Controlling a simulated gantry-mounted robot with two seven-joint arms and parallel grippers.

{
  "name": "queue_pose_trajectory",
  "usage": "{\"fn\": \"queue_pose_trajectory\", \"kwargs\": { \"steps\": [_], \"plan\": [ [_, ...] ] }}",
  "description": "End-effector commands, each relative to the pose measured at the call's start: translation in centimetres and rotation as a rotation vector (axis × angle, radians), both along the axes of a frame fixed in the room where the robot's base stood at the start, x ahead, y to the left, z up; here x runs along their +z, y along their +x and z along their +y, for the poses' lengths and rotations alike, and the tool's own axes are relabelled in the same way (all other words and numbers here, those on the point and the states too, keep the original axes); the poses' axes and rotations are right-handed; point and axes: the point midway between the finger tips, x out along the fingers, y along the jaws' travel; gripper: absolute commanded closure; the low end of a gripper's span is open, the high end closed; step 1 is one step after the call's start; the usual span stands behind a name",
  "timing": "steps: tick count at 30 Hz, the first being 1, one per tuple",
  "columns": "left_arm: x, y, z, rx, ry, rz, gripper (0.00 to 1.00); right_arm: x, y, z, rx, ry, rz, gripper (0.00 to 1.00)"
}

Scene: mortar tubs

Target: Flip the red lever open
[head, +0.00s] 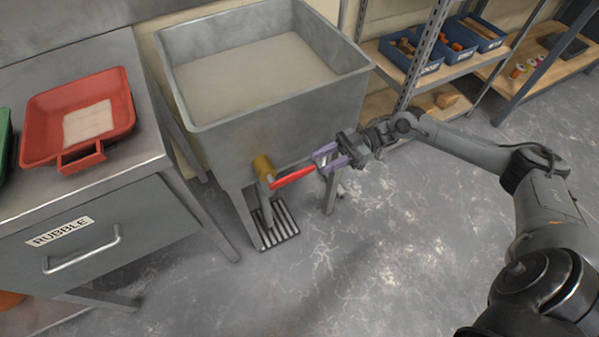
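The red lever (293,177) sticks out to the right from a brass valve (263,167) low on the front of a grey metal tub (283,124). It slants slightly upward toward its free end. My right gripper (324,164), with purple fingers, is at the lever's free end. The fingers appear to be around or beside the tip; I cannot tell whether they touch it or how far they are closed. My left gripper is not in view.
A floor grate (275,226) lies under the valve. A metal cabinet (120,215) with a drawer marked RUBBLE stands at left, with a red pan (113,85) on top. Shelves with blue bins (430,66) stand at right. The floor in front is clear.

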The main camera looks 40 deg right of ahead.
Motion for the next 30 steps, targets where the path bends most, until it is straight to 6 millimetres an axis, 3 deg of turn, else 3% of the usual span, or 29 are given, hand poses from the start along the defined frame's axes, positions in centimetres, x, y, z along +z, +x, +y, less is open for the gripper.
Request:
{"fn": "queue_pose_trajectory", "kwargs": {
  "steps": [9, 15, 28, 30],
  "plan": [
    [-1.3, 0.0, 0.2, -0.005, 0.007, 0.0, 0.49, -0.1, 1.2, 5.1, 0.002, 0.005, -0.002, 0.62],
    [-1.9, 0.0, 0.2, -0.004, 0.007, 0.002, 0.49, -0.2, 1.6, 6.9, 0.002, 0.003, 0.0, 0.62],
    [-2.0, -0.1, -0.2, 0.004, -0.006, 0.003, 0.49, 0.0, 1.8, 7.6, 0.0, 0.001, 0.0, 0.62],
    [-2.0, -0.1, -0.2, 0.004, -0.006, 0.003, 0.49, 0.0, 1.8, 7.6, 0.0, 0.001, 0.0, 0.72]
  ]
}}
